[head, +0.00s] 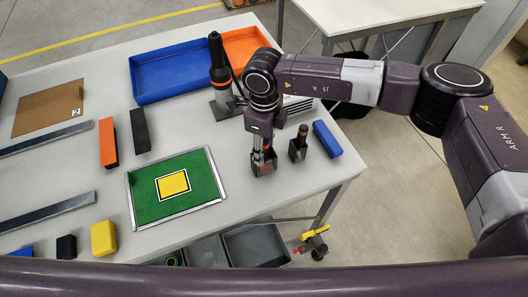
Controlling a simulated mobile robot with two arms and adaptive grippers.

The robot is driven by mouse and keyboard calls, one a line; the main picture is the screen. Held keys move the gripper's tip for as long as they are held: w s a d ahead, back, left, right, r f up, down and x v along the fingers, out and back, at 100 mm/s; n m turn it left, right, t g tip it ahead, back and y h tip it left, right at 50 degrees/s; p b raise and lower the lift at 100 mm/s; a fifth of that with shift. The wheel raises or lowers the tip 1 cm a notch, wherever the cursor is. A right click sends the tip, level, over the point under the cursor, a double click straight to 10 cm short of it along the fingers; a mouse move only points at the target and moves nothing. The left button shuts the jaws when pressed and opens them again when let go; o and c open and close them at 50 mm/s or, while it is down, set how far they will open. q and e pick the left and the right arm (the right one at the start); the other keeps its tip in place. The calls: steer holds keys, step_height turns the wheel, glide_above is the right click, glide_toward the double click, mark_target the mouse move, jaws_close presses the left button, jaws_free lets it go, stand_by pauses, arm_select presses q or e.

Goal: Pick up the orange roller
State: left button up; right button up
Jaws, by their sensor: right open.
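My right gripper (264,155) points down in the head view, low over a small dark holder (264,169) near the table's right front edge. It is open. A small orange part (267,147) shows between its fingers, likely the orange roller; the fingers hide most of it, and I cannot tell whether they touch it. My left gripper is out of view.
A second dark holder (298,153) with a dark upright piece and a blue block (327,139) stand close on the right. A green board (205,182) lies to the left. A black upright tool (219,65) and blue tray (141,92) are behind.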

steer(key=c, duration=0.7)
jaws_close()
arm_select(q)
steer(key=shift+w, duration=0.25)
arm_select(e)
steer(key=shift+w+r+b, duration=0.1)
steer(key=shift+r+b, duration=0.3)
steer(key=shift+r, duration=0.15)
arm_select(q)
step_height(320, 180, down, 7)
steer(key=b, duration=0.6)
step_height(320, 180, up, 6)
steer(key=p, duration=0.6)
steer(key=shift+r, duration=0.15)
arm_select(e)
step_height(320, 180, up, 28)
steer(key=shift+r, duration=0.25)
